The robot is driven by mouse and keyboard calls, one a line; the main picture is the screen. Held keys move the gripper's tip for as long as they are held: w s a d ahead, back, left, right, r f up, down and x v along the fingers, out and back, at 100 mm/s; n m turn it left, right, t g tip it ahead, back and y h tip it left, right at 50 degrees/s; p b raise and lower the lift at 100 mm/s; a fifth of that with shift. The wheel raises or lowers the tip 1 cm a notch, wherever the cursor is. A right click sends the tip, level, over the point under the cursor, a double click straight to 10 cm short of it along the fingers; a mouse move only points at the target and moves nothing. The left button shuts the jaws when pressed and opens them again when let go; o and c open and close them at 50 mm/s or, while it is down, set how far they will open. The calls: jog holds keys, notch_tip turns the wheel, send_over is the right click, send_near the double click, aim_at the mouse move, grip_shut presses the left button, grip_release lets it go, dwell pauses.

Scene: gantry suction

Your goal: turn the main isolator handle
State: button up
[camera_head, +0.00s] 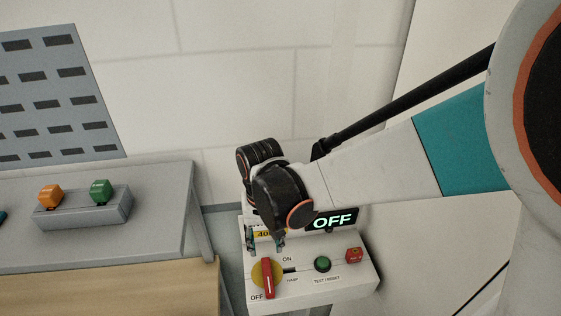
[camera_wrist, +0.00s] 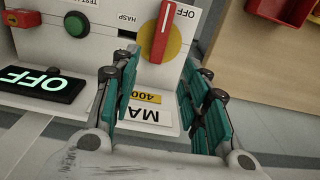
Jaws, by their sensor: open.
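The main isolator handle is a red bar (camera_head: 267,278) on a yellow round plate (camera_head: 257,274), at the left of a white control box (camera_head: 316,291). The bar stands near upright, with OFF printed below it and ON above right. It also shows in the wrist view as the red handle (camera_wrist: 161,32), upside down. A lit display (camera_head: 332,219) reads OFF. My gripper (camera_head: 265,243) is over the box's upper left part, just behind the handle. In the wrist view its teal-padded fingers (camera_wrist: 160,98) are apart, with the handle beyond their tips and nothing between them but the printed label.
The box also carries a green button (camera_head: 322,264) and a small red block (camera_head: 354,255). Red bins (camera_wrist: 284,12) sit on a wooden surface in the wrist view.

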aim_at(267, 271)
notch_tip(267, 271, down, 13)
jog(key=b, duration=0.8)
jog(key=shift+f, duration=0.1)
jog(key=shift+c, duration=0.3)
grip_shut()
